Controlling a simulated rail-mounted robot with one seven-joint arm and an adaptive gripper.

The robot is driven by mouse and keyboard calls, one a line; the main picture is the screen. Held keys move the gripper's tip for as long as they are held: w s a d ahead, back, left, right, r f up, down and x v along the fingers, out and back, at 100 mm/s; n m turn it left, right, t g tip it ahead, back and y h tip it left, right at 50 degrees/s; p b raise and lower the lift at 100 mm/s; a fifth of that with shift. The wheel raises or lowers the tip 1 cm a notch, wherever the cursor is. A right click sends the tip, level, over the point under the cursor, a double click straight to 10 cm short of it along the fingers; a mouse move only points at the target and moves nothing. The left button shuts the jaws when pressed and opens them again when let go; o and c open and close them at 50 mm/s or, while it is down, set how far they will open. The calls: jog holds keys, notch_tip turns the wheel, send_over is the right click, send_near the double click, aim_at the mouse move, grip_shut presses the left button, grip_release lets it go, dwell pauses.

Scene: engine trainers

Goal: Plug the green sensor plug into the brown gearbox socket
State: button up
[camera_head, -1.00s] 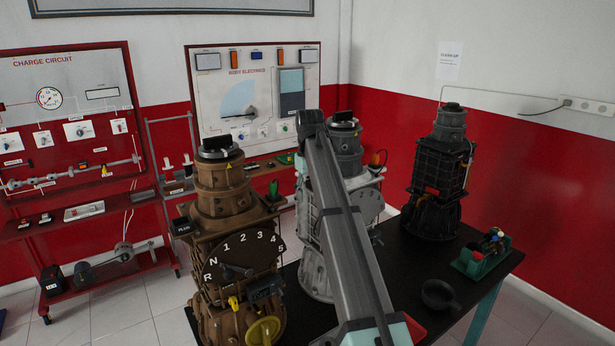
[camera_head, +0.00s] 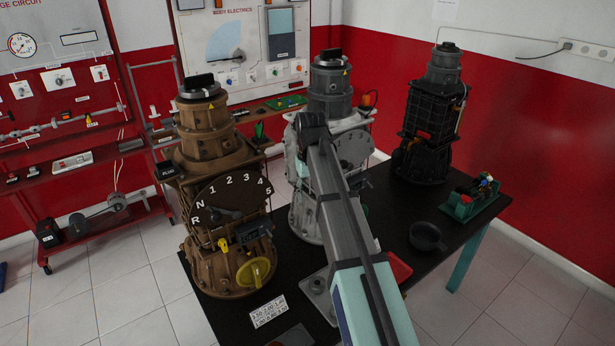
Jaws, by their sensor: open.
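The brown gearbox (camera_head: 212,150) stands upright at the left end of the black table. Its front has a black dial plate (camera_head: 232,198) marked R, N and 1 to 5, and a yellow round part (camera_head: 257,272) low down. A small green upright piece (camera_head: 260,131) shows at its upper right edge; I cannot tell if it is the sensor plug. A black block labelled like "PLUG" (camera_head: 165,170) is at its left side. I cannot make out the socket for certain. My arm rises across the middle, and my gripper is not visible.
A silver gearbox (camera_head: 330,95) stands behind my arm, and a black gearbox (camera_head: 430,125) stands further right. The black table (camera_head: 395,225) also holds a dark bowl (camera_head: 428,237), a green fixture (camera_head: 470,200), a red tray (camera_head: 399,267) and a white number card (camera_head: 268,311).

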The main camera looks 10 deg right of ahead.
jog(key=s+f+m+b, duration=0.1)
jog(key=s+f, duration=0.5)
jog(key=f, duration=0.1)
jog(key=shift+f+b, duration=0.15)
jog(key=shift+b, duration=0.15)
jog(key=shift+a, duration=0.1)
